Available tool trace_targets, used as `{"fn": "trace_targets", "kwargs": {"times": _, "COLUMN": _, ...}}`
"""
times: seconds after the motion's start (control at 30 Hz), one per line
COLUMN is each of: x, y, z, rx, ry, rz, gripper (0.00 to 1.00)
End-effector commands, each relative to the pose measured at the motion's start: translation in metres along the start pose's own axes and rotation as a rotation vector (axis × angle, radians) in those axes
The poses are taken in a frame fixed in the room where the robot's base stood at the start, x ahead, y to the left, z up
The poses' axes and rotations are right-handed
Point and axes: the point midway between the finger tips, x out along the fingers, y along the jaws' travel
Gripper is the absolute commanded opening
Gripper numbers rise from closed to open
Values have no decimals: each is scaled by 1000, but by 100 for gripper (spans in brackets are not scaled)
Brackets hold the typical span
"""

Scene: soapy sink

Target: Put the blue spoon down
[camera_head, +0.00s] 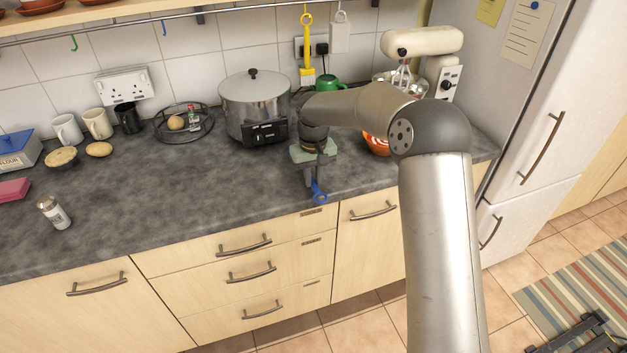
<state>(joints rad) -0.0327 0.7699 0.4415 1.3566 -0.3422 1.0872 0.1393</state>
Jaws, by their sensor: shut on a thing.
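The blue spoon (319,197) is at the end of my gripper (316,182), near the front edge of the grey worktop (190,205). My gripper points down and is shut on the spoon. Only a rounded blue part of the spoon shows below the fingers; the rest is hidden by the gripper. I cannot tell whether the spoon touches the worktop.
A large steel pot (254,100) stands behind and left of my gripper. An orange patterned bowl (376,144) is to the right, partly behind my arm. A stand mixer (424,42) is at the back right. The front worktop between is clear.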

Motion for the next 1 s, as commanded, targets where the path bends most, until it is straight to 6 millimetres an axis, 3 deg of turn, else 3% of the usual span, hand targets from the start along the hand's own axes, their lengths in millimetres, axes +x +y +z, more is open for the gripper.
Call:
{"fn": "trace_targets", "kwargs": {"times": 0.1, "x": 16, "y": 0, "z": 2, "rx": -1, "ry": -6, "rz": 0, "gripper": 0}}
{"fn": "trace_targets", "kwargs": {"times": 0.3, "x": 20, "y": 0, "z": 2, "rx": 0, "ry": -2, "rz": 1, "gripper": 0}}
{"fn": "trace_targets", "kwargs": {"times": 0.33, "x": 20, "y": 0, "z": 2, "rx": 0, "ry": -3, "rz": 1, "gripper": 18}}
{"fn": "trace_targets", "kwargs": {"times": 0.4, "x": 20, "y": 0, "z": 2, "rx": 0, "ry": -3, "rz": 1, "gripper": 37}}
{"fn": "trace_targets", "kwargs": {"times": 0.9, "x": 25, "y": 1, "z": 2, "rx": 1, "ry": -3, "rz": 0, "gripper": 37}}
{"fn": "trace_targets", "kwargs": {"times": 1.0, "x": 0, "y": 0, "z": 1, "rx": 0, "ry": 3, "rz": 3, "gripper": 37}}
